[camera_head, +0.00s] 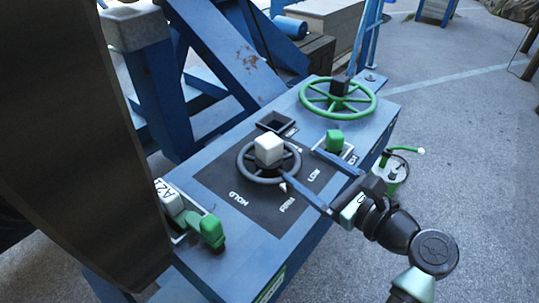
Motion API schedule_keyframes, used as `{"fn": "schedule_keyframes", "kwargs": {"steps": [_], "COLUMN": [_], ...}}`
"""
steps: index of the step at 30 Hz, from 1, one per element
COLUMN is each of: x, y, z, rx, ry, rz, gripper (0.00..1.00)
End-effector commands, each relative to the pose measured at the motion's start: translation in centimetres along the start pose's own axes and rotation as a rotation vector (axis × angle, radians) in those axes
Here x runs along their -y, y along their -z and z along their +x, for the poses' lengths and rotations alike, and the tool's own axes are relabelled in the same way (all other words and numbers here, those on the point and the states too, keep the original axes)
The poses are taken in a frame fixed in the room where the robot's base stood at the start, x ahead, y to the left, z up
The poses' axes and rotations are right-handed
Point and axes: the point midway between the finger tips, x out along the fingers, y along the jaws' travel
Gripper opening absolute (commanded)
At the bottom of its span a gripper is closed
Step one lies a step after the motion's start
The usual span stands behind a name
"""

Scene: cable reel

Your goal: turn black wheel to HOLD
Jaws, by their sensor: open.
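The black wheel (244,178) lies on a dark panel on the blue console, with a pale block (268,149) at its hub. The panel carries the words HOLD (240,198), FIRM (287,205) and LOW (314,175). A small pale pointer (284,187) at the wheel's front rim points toward FIRM. My gripper (298,163) reaches in from the right, open, its long blue fingers apart. The nearer fingertip is at the wheel's right side; I cannot tell whether it touches the rim. Nothing is held.
A green handwheel (338,112) stands at the console's far right. A green lever (335,141) is close to my farther finger. Another green lever (212,231) is at the console's left end. A large dark reel (75,150) fills the left side.

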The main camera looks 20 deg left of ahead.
Motion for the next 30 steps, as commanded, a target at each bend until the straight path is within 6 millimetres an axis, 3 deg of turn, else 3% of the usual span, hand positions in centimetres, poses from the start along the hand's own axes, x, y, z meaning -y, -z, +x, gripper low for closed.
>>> {"fn": "schedule_keyframes", "kwargs": {"steps": [1,5,9,14,24,30], "x": [-0.4,-0.7,-0.8,-0.9,-0.9,-0.9], "y": [0.9,1.1,0.8,0.4,-0.3,-0.5], "z": [-0.7,-1.8,-1.4,1.2,8.1,10.3], "rx": [0.037,0.1,0.115,0.114,0.112,0.112], "ry": [-0.004,-0.013,-0.02,-0.022,-0.021,-0.019], "rz": [0.081,0.202,0.231,0.228,0.226,0.224], "gripper": [0.85,0.85,0.85,0.85,0.85,0.85]}}
